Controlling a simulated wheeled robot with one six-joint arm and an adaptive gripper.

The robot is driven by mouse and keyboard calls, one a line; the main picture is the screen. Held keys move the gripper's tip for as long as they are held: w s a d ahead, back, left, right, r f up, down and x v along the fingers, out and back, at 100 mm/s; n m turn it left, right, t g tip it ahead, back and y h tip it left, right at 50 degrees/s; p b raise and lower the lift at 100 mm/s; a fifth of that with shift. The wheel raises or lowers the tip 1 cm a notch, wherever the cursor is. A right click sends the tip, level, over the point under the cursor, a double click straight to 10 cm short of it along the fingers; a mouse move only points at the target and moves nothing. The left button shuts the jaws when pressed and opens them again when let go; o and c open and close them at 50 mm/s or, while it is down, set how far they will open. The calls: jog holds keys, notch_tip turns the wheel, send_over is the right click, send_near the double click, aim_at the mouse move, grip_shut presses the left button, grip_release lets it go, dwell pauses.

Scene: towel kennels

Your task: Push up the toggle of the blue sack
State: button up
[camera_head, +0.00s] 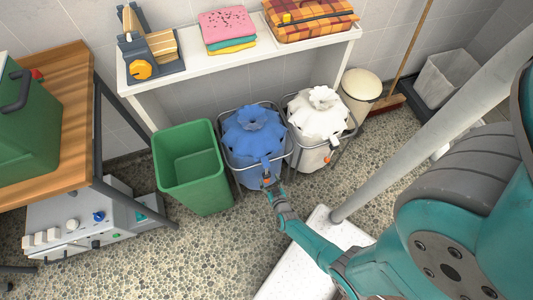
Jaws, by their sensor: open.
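The blue sack (252,131) hangs in a grey metal frame in the middle of the head view, with its gathered neck on top. A small orange-red piece (267,177), apparently its toggle, shows low on the front at my gripper. My gripper (268,183) is at the front of the blue sack, below the neck, and is open. The fingers are small and dark here. Whether they touch the toggle or surround it, I cannot tell. My teal arm reaches in from the lower right.
A white sack (318,121) with an orange toggle (327,158) hangs close on the right. An empty green bin (191,166) stands on the left. A white shelf (243,61) with folded towels runs behind. A white slab (313,262) lies under my arm. Pebbled floor is free in front.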

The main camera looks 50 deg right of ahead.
aim_at(267, 175)
jog(key=shift+x, duration=2.3)
jog(key=shift+c, duration=0.3)
grip_shut()
